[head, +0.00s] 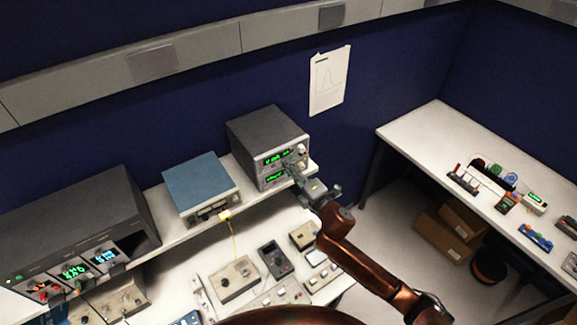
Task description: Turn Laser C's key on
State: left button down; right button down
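A grey instrument box (266,134) with green lit displays and small knobs on its front stands at the right end of the raised shelf. My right gripper (292,168) comes up from the lower right, and its fingertips are at the right part of this front panel. I cannot tell whether they touch it or hold a knob or key; the fingers hide part of the panel. No label reading Laser C is legible, and I cannot make out a key. My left gripper is not in view.
A blue-topped box (201,184) stands left of the grey box, with a yellow cable hanging down. A large dark rack unit (80,222) with lit displays is farther left. Small modules lie on the lower bench (262,218). A white side table (440,125) holds tools.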

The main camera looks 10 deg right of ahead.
jog(key=shift+m, duration=0.6)
jog(key=c, duration=2.2)
grip_release()
jog(key=shift+s, duration=0.1)
jog(key=v, duration=1.2)
jog(key=shift+d+f, duration=0.1)
